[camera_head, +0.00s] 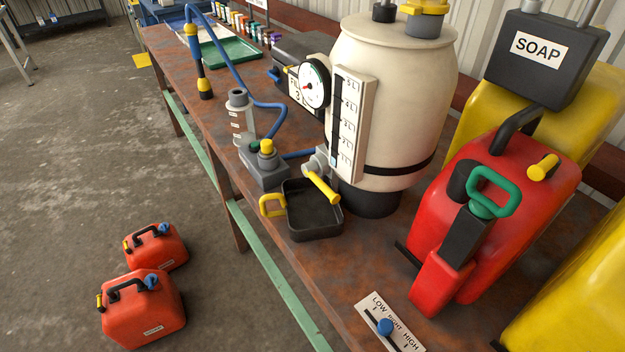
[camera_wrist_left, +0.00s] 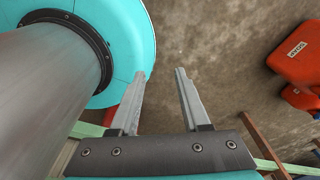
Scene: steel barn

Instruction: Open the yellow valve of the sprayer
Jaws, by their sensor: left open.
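The sprayer is a cream tank (camera_head: 388,110) with a black base, standing on the rusty bench. Its yellow valve (camera_head: 322,187) is a lever at the tank's lower left, slanting down to the right over a black tray (camera_head: 315,221). My left gripper (camera_wrist_left: 166,75) shows only in the left wrist view. It is open and empty, with its fingers over the concrete floor and away from the valve. My right gripper is in neither view.
A red can (camera_head: 478,225) with a green handle stands right of the tank. A grey block (camera_head: 266,172) with a yellow knob stands left of the tray. A slider plate (camera_head: 389,322) lies at the front. Red cans (camera_head: 142,308) sit on the floor.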

